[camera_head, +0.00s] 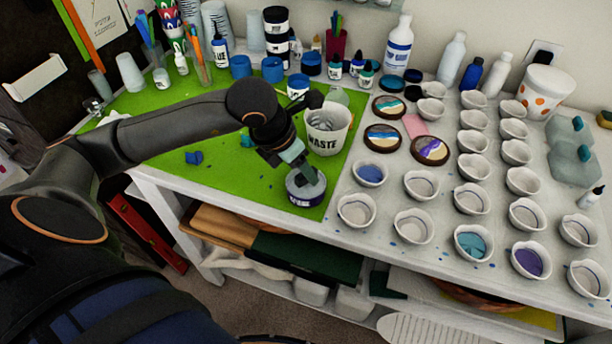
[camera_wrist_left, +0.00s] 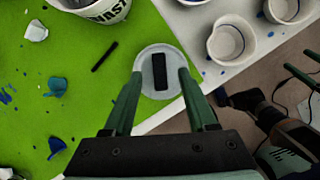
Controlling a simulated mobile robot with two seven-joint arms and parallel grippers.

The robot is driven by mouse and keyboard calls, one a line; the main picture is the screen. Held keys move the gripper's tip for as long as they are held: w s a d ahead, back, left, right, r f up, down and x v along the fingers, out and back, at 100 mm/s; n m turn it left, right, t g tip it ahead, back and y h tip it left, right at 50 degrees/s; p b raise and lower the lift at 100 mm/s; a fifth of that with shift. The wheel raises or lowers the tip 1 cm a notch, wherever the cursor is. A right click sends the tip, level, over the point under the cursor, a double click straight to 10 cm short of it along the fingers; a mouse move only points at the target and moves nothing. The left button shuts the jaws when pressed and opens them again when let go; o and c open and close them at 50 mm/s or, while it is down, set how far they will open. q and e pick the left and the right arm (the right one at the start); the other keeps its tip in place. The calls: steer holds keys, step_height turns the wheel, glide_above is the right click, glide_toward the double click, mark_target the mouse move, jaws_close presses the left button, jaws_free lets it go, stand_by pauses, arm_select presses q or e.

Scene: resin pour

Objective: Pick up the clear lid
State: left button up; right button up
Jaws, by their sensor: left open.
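The clear lid (camera_wrist_left: 144,77) is a pale round disc with a dark rectangular handle (camera_wrist_left: 160,72) on its middle. In the head view the lid is mostly hidden under my gripper, on top of a small round tub (camera_head: 305,195) with a dark purple-blue side. The tub stands on the green mat near the table's front edge. My left gripper (camera_head: 300,170) is right over it. In the left wrist view its green fingers (camera_wrist_left: 160,76) are open, one on each side of the handle. Two green bars at that view's right edge may be my right gripper's fingers.
A white WASTE cup (camera_head: 327,130) stands just behind the tub. Rows of white cups (camera_head: 413,226), some with coloured resin, fill the table to the right. Blue scraps (camera_head: 194,158) lie on the green mat (camera_head: 225,180). Bottles and jars stand along the back.

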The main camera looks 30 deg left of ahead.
arm_select(q)
steer(key=shift+x, duration=0.75)
steer(key=shift+c, duration=0.4)
jaws_close()
